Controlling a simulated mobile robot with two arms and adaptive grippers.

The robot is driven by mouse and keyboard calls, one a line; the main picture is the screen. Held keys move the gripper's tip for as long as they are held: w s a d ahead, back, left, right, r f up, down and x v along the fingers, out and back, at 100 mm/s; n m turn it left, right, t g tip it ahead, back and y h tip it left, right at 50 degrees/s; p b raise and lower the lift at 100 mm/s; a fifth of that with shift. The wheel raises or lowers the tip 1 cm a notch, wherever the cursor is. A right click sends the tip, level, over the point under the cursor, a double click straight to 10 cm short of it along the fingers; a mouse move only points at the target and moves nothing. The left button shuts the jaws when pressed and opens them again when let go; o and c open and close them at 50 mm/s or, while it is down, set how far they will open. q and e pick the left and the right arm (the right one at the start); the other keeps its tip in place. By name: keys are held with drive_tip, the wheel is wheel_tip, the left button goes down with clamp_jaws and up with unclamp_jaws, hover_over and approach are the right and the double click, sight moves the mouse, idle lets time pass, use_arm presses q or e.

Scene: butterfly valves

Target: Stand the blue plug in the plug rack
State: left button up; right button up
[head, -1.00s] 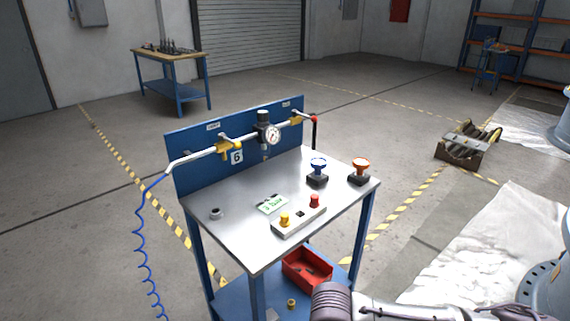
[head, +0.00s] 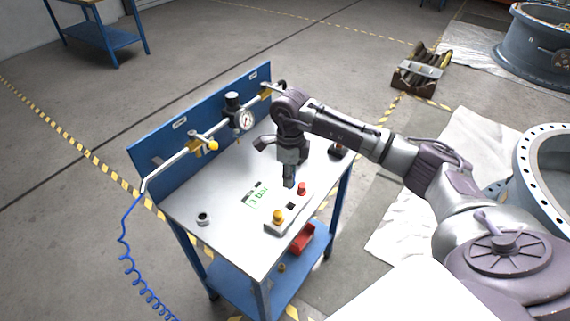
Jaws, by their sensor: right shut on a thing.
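The plug rack (head: 274,228) is a pale block near the front edge of the steel bench top. It holds a yellow plug (head: 278,216) at its left end and a red plug (head: 301,188) at its right end, with a dark empty hole (head: 292,206) between them. My right gripper (head: 289,184) points down just behind and above that hole, shut on the blue plug. The plug is hidden by the fingers, and I cannot make out its lower end. My left gripper is not in view.
A blue back panel carries a pipe with yellow valves (head: 203,145) and a pressure gauge (head: 245,120). A small grey ring (head: 203,218) stands at the bench's left. A red bin (head: 302,238) sits on the lower shelf.

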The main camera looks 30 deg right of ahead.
drive_tip(key=shift+s+f+b, duration=0.3)
drive_tip(key=shift+f+b, duration=0.15)
drive_tip(key=shift+f, duration=0.15)
wheel_tip(320, 180, down, 4)
drive_tip(key=shift+w+f+b, duration=0.1)
drive_tip(key=shift+b, duration=1.1)
drive_tip(key=shift+f+b, duration=0.6)
drive_tip(key=shift+f, duration=0.25)
drive_tip(key=shift+f+b, duration=0.2)
drive_tip(key=shift+b, duration=0.5)
drive_tip(key=shift+f+b, duration=0.9)
drive_tip(key=shift+b, duration=0.05)
idle(1.1)
drive_tip(key=o, duration=1.4)
